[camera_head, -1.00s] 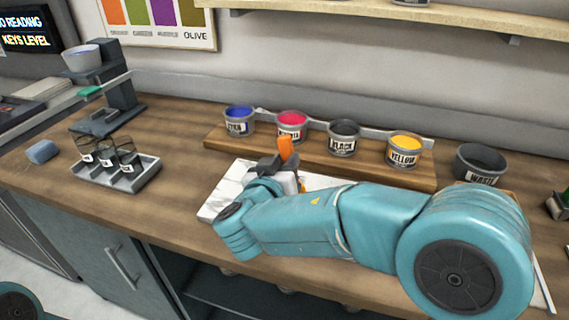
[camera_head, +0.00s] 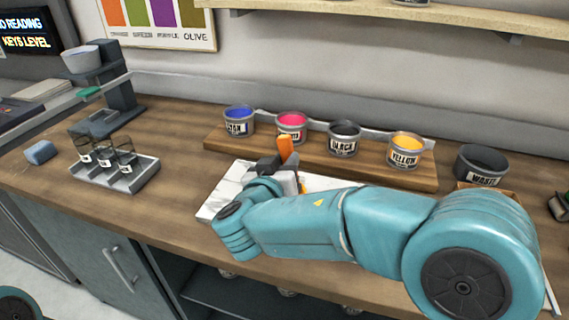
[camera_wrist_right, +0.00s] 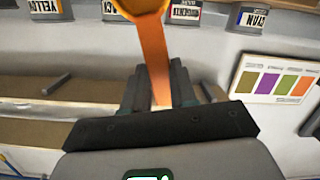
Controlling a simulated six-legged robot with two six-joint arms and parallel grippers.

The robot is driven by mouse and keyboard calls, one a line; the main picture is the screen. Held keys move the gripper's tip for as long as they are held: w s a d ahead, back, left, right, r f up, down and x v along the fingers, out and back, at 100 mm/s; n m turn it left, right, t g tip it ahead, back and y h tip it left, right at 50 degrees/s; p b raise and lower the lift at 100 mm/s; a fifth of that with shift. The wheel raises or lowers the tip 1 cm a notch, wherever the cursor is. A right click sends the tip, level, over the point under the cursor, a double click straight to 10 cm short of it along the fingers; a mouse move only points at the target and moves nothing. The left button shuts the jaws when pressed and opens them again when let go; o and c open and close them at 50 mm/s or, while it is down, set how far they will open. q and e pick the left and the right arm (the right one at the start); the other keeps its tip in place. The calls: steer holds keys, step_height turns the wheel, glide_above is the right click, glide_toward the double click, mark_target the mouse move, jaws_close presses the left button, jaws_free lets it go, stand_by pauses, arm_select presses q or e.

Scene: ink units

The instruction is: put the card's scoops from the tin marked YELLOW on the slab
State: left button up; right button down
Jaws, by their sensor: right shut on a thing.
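My right gripper (camera_head: 284,170) is shut on an orange scoop (camera_head: 286,148) over the white marbled slab (camera_head: 214,206), which my arm partly hides. In the right wrist view the orange handle (camera_wrist_right: 155,60) runs up between the fingers (camera_wrist_right: 158,88), and its far end looks yellow at the top edge. I cannot tell whether the end touches the slab. The tin marked YELLOW (camera_head: 404,158) holds yellow ink and stands at the right end of a wooden board. My left gripper is not in view. I cannot pick out the card for certain.
Tins marked BLACK (camera_head: 343,146), magenta (camera_head: 291,134) and CYAN (camera_head: 239,128) stand on the same board (camera_head: 215,138).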

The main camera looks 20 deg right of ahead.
mark_target(287, 139)
stand_by(0.3)
steer(key=shift+r+p, duration=0.4)
steer(key=shift+r, duration=2.05)
